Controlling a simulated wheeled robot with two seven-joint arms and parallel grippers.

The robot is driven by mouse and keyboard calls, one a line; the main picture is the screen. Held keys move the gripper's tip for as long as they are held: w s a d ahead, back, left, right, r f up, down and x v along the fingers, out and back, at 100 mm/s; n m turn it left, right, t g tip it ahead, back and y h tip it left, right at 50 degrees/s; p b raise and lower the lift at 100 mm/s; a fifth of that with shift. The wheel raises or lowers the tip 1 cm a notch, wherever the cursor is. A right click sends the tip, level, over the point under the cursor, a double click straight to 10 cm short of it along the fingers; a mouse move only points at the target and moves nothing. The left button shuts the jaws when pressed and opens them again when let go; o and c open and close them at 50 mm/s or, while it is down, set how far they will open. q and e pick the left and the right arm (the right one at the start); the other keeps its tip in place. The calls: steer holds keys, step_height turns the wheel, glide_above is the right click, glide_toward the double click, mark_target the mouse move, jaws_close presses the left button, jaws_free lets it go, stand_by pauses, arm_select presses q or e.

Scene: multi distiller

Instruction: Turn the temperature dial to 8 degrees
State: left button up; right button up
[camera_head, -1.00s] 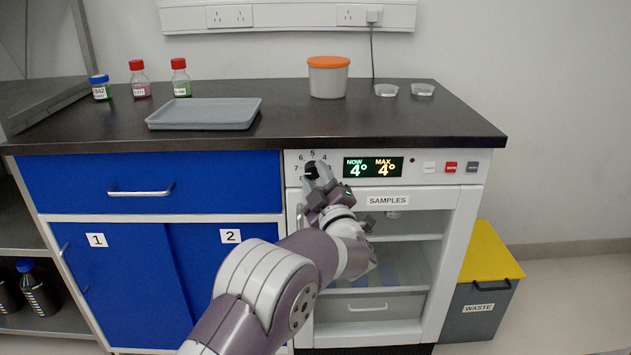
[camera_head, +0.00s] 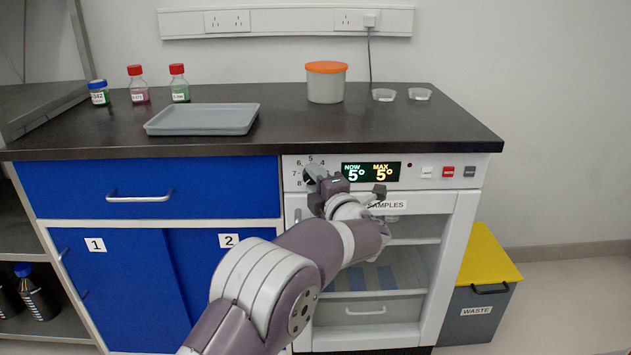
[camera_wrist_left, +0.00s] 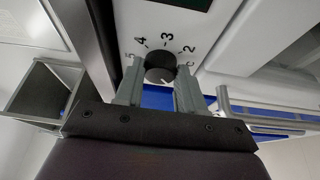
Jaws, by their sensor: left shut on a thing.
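The black temperature dial (camera_wrist_left: 160,66) sits between my left gripper's fingers in the left wrist view, with printed numbers around it. In the head view the gripper hides most of the dial, and numbers such as 5, 6, 7 and 8 show around it. My left gripper (camera_head: 313,180), also in the left wrist view (camera_wrist_left: 159,88), is shut on the dial, with one finger at each side. The display (camera_head: 371,172) to the right of the dial reads NOW 5° and MAX 5°. My right gripper is not in view.
The glass-fronted SAMPLES cabinet (camera_head: 447,260) is below the dial, under the dark countertop (camera_head: 290,125). Buttons (camera_head: 448,172) are right of the display. A blue drawer (camera_head: 220,185) is to the left. A yellow-lidded waste bin (camera_head: 487,262) stands at the right.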

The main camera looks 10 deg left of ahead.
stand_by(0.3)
arm_select(q)
steer(key=o, duration=1)
steer(key=shift+o, duration=0.2)
steer(key=p+v, duration=0.3)
steer(key=v, duration=0.9)
steer(key=shift+s+d+p, duration=0.15)
steer(key=shift+s+p, duration=0.15)
steer(key=shift+p, duration=0.05)
